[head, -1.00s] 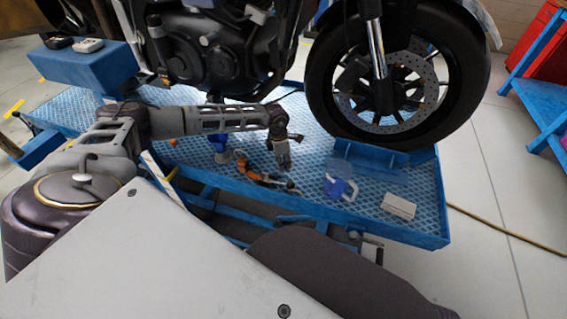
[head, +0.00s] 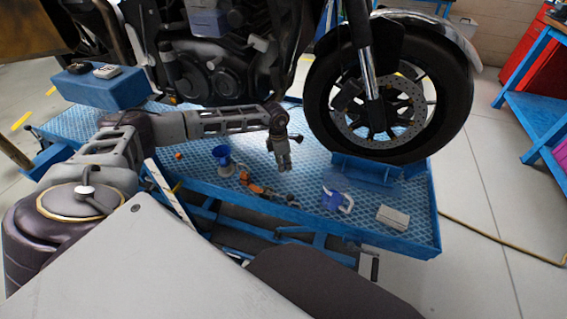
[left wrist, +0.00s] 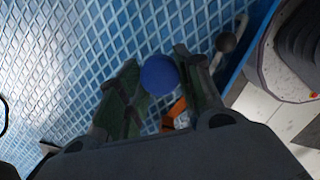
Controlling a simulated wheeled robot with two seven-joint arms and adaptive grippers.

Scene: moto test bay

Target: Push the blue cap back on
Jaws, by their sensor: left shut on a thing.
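The blue cap (left wrist: 160,75) shows as a round blue disc between the fingers of my left gripper in the left wrist view. My left gripper (left wrist: 158,88) is shut on it. In the head view my left gripper (head: 284,166) hangs over the blue platform, and the cap cannot be made out there. A pale blue, see-through container with a white handle (head: 338,199) stands on the platform to the right of the gripper. I cannot tell whether its opening is bare. My right gripper is not in view.
The ridged blue platform (head: 310,182) carries a blue funnel (head: 222,160), an orange-and-dark tool (head: 265,191), and a white box (head: 393,217). The motorcycle's front wheel (head: 390,95) stands behind.

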